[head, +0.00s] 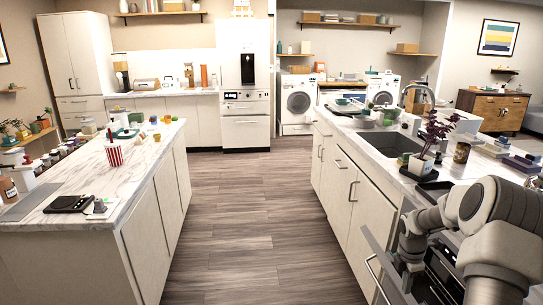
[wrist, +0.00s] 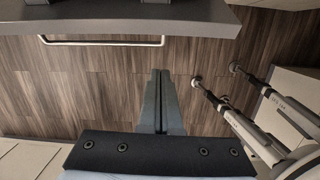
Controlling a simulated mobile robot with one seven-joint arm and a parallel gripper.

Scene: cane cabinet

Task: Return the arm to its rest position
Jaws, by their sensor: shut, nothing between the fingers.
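My arm (head: 490,225) is at the lower right of the head view, bent beside the right-hand counter. My gripper (wrist: 160,72) shows in the wrist view with its two dark fingers together and nothing between them. It points over the wood floor. In the head view I cannot make out the fingertips.
A grey front panel with a bar handle (wrist: 100,42) lies just beyond the fingers in the wrist view. In the head view a partly open appliance door (head: 378,252) is close to my arm. The right counter holds a sink (head: 392,143) and a potted plant (head: 421,164). The aisle floor (head: 240,220) is clear.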

